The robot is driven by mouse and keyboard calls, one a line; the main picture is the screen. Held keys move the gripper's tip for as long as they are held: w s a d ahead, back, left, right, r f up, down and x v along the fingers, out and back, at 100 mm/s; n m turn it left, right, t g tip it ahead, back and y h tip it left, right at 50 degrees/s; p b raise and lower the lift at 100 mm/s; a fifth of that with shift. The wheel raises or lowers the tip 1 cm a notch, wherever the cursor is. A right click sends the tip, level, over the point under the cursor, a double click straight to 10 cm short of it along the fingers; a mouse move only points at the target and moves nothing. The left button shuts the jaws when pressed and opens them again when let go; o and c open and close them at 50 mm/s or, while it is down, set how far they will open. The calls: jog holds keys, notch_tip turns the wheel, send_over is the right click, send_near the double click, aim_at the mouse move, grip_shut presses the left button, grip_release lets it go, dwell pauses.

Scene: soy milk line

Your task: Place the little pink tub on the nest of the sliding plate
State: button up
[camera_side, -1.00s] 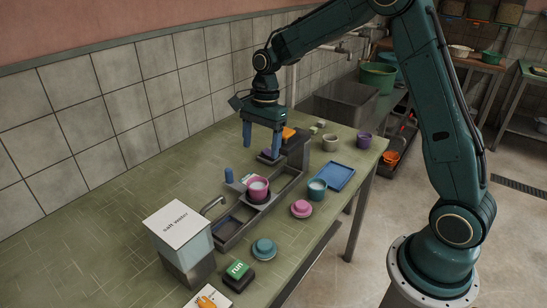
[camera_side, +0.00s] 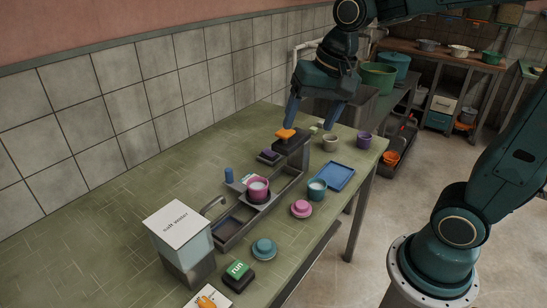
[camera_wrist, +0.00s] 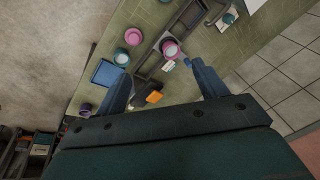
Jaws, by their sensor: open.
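The tub also shows in the wrist view (camera_wrist: 163,50), beyond my fingertips. My gripper (camera_side: 311,125) is open and empty, raised near the far end of the track, above and to the right of the orange-topped block (camera_side: 286,134). It is well apart from the tub. In the wrist view nothing is between the fingers' inner faces.
A teal lid (camera_side: 264,249) and green run button (camera_side: 237,270) are in front. The soft water box (camera_side: 180,226) stands front left. The left tabletop is mostly clear.

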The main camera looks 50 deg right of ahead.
jog(key=s+n+t, duration=0.2)
jog(key=s+n, duration=0.5)
jog(key=s, duration=0.5)
jog(key=shift+a, duration=0.2)
